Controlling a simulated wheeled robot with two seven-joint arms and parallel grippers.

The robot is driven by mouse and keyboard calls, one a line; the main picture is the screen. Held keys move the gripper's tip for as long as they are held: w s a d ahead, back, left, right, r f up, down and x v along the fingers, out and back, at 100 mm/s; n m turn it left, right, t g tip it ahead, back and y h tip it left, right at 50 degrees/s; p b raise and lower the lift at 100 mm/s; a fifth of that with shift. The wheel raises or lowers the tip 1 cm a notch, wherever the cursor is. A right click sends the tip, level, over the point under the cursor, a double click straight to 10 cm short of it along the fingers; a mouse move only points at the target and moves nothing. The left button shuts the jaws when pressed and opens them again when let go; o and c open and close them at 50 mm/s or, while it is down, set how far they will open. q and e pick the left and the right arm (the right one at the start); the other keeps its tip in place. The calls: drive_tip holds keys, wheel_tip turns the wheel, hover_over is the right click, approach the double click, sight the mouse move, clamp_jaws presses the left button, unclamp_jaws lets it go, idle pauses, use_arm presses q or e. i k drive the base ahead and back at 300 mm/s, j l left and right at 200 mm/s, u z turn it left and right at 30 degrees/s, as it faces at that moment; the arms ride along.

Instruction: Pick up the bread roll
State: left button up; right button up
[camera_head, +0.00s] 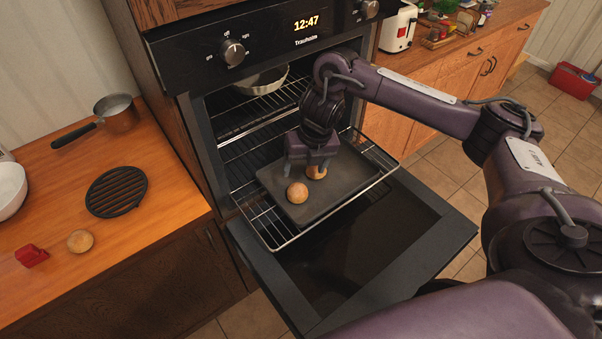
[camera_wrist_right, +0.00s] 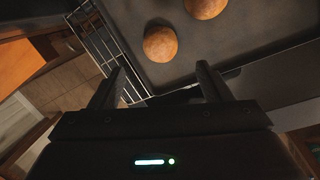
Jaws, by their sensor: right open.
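Two round brown bread rolls lie on a dark baking tray (camera_head: 275,180) on the pulled-out oven rack. The nearer roll (camera_head: 297,192) is also in the right wrist view (camera_wrist_right: 160,43). The other roll (camera_head: 316,172) is partly covered by my gripper in the head view; it also shows at the top edge of the right wrist view (camera_wrist_right: 205,8). A third roll (camera_head: 80,241) lies on the wooden counter. My right gripper (camera_head: 308,168) is above the tray by the rolls, its fingers (camera_wrist_right: 162,78) open and empty. My left gripper is not in view.
The oven door (camera_head: 375,255) is folded down below the rack (camera_head: 270,235). A pan (camera_head: 262,80) sits on a higher rack inside. The counter holds a black trivet (camera_head: 117,191), a saucepan (camera_head: 117,113), a red object (camera_head: 31,254) and a white bowl (camera_head: 10,188).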

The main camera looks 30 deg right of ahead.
sight(80, 240)
drive_tip(key=k+j, duration=1.05)
drive_tip(key=k, duration=0.25)
